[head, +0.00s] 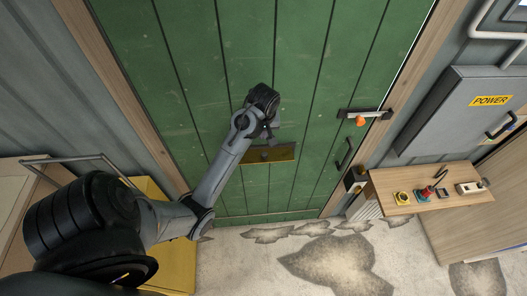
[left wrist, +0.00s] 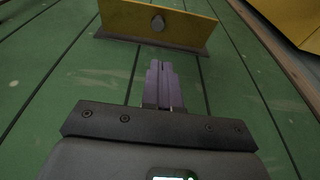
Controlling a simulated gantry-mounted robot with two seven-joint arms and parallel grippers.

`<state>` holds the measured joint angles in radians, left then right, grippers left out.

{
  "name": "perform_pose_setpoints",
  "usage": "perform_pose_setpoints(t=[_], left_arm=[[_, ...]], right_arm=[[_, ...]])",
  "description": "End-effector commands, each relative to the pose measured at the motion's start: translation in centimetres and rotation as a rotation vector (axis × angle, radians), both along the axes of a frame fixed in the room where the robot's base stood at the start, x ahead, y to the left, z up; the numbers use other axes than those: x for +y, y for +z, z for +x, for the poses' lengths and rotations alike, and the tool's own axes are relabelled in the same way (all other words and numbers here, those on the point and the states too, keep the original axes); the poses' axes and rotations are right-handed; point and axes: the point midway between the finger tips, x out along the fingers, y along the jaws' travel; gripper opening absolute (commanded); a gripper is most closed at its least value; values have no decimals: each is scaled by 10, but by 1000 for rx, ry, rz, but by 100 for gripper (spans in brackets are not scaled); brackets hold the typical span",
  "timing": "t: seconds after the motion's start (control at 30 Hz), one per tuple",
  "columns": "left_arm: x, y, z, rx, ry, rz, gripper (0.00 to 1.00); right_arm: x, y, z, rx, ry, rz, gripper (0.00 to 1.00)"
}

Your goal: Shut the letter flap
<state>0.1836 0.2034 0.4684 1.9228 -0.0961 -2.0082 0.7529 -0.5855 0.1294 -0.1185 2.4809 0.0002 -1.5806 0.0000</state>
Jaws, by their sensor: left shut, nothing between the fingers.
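The letter flap (head: 285,153) is a yellow panel with a grey knob, set in the green plank door (head: 210,60). In the left wrist view the flap (left wrist: 185,25) is at the top, above a dark strip on the door, and it seems to stand out from the door at an angle. How far it is open I cannot tell. My left gripper (head: 271,136) is just above the flap in the head view. In the left wrist view its fingers (left wrist: 158,68) are shut together, empty, pointing at the flap with a gap between. My right gripper is not in view.
A door latch with an orange knob (head: 361,121) and a dark pull handle (head: 344,153) are right of the flap. A grey power box (head: 460,115) and a wooden shelf with buttons (head: 420,180) are further right. A yellow cabinet (head: 176,255) stands lower left.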

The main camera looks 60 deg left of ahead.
Motion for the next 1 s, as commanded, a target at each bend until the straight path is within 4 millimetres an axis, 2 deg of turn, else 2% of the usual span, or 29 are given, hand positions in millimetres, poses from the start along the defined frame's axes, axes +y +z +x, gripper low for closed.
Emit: perform_pose_setpoints(t=[0.03,0.1,0.43,0.6,0.8,1.0], left_arm=[[1,-13,1,-1,1,-1,0],[3,-17,1,4,1,-3,0],[16,-78,6,4,-1,-1,0],[12,-101,5,3,-2,-1,0],[11,-115,5,1,-2,1,0],[10,-120,5,0,-1,1,0]], right_arm=[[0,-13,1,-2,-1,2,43],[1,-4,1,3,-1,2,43],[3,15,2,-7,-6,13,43],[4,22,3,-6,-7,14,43],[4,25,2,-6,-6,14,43],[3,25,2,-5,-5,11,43]])
